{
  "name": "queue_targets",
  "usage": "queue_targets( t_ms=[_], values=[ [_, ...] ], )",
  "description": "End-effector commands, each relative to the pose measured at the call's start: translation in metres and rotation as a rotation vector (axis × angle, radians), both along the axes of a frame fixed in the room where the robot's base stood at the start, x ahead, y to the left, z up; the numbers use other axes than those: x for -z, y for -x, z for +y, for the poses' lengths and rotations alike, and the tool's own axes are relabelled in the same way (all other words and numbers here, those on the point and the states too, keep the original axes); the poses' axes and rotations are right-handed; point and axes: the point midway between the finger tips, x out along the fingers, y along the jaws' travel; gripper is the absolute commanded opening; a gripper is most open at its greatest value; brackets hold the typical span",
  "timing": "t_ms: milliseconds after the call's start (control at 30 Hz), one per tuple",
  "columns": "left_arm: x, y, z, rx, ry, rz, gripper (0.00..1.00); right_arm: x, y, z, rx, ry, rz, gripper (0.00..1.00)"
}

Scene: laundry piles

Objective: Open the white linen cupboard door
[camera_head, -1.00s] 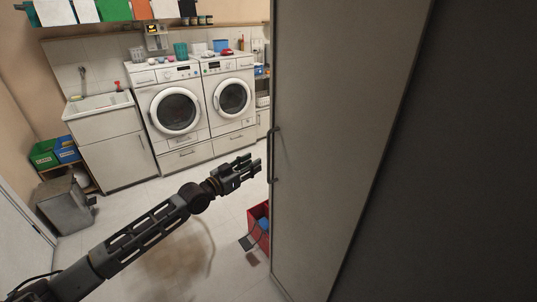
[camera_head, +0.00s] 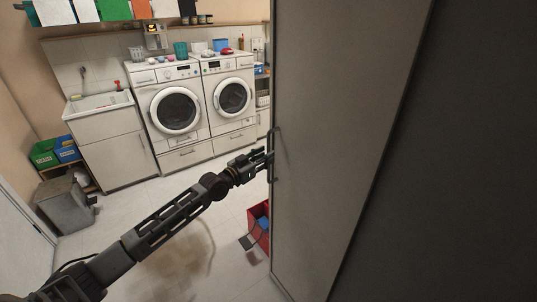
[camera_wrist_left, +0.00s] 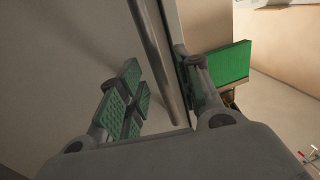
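The white linen cupboard door (camera_head: 335,130) stands large and upright on the right of the head view and looks shut. Its dark vertical bar handle (camera_head: 274,156) is near the door's left edge. My left gripper (camera_head: 266,158) is at the handle, its fingertips partly hidden at the door edge. In the left wrist view the gripper (camera_wrist_left: 172,88) is open, with green pads apart. The handle bar (camera_wrist_left: 160,60) runs between the fingers, nearer the right finger; I cannot tell whether it touches. My right gripper is not in view.
A red crate (camera_head: 259,232) stands on the floor beside the cupboard. Two washing machines (camera_head: 176,110) and a sink cabinet (camera_head: 118,160) line the back wall. A grey bin (camera_head: 66,205) is at the left.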

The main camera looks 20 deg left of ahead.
Motion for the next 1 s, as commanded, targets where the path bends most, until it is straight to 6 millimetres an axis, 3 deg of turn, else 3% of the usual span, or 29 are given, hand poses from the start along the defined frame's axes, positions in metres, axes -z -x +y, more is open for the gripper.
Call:
queue_targets(
  t_ms=[333, 800, 1000],
  values=[
    [0.000, -0.019, -0.010, 0.000, 0.002, 0.001, 0.34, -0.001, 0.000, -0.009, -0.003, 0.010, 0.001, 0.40],
    [0.000, -0.023, -0.012, 0.000, 0.001, 0.000, 0.34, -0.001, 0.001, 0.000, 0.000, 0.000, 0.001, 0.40],
    [0.000, -0.023, -0.012, 0.000, 0.001, 0.000, 0.09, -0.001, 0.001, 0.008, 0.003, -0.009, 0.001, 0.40]
  ],
)
